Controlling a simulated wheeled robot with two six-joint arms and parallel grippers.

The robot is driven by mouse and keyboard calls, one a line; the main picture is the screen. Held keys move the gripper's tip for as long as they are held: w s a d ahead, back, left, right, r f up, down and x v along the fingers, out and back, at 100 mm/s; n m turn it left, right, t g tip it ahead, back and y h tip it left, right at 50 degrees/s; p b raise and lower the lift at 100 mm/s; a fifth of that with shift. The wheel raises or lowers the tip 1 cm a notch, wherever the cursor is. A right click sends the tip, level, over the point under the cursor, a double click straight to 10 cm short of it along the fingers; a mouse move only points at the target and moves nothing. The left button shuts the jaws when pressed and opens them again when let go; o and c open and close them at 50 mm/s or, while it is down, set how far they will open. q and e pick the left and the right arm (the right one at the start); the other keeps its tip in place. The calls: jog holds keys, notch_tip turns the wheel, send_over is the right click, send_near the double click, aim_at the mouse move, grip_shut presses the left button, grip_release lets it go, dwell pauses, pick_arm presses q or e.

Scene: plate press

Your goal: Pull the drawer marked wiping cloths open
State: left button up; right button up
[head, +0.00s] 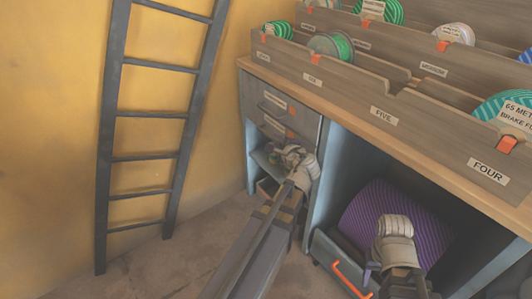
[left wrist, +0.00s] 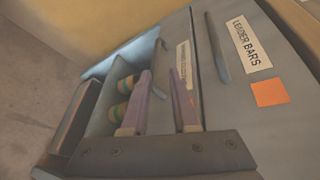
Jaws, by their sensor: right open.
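The grey drawer unit stands under the left end of the bench. In the left wrist view its upper drawer front (left wrist: 275,120) is labelled "LEADER BARS" and has an orange square. The drawer front beside it has a label (left wrist: 182,65), partly behind a finger and too blurred to read. Its bar handle (left wrist: 158,50) shows near my fingertips. My left gripper (left wrist: 160,72) is open at this handle; I cannot tell if it touches. In the head view my left gripper (head: 284,152) is at the drawer unit (head: 292,108). My right gripper (head: 393,240) is open, with its fingers mostly hidden.
An open compartment holds striped rolls (left wrist: 125,85). A purple ribbed roll (head: 410,210) sits in the bay by my right gripper, near an orange handle (head: 350,280). Labelled wooden racks (head: 345,92) stand on the bench. A ladder (head: 155,114) leans at the left wall.

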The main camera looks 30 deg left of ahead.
aim_at(267, 136)
pick_arm(q)
jog(key=shift+w+a+f+m+t+b, duration=0.25)
jog(key=shift+a+f+m+b, duration=0.15)
jog(key=shift+a+f+b, duration=0.15)
jog(key=shift+w+a+f+m+t+b, duration=0.15)
jog(key=shift+w+a+f+m+b, duration=0.05)
jog(key=shift+a+f+m+b, duration=0.3)
jog(key=shift+d+y, duration=0.1)
jog(key=shift+y, duration=0.2)
pick_arm(e)
notch_tip(267, 136, down, 4)
jog(key=shift+r, duration=0.15)
pick_arm(q)
jog(key=shift+r, duration=0.1)
jog(key=b+x, duration=0.1)
jog(key=x, duration=0.7)
jog(key=shift+b, duration=0.4)
jog(key=shift+d, duration=0.1)
pick_arm(e)
jog(key=shift+f, duration=0.8)
pick_arm(q)
jog(key=shift+c, duration=0.4)
grip_shut()
jog(key=shift+s, duration=0.1)
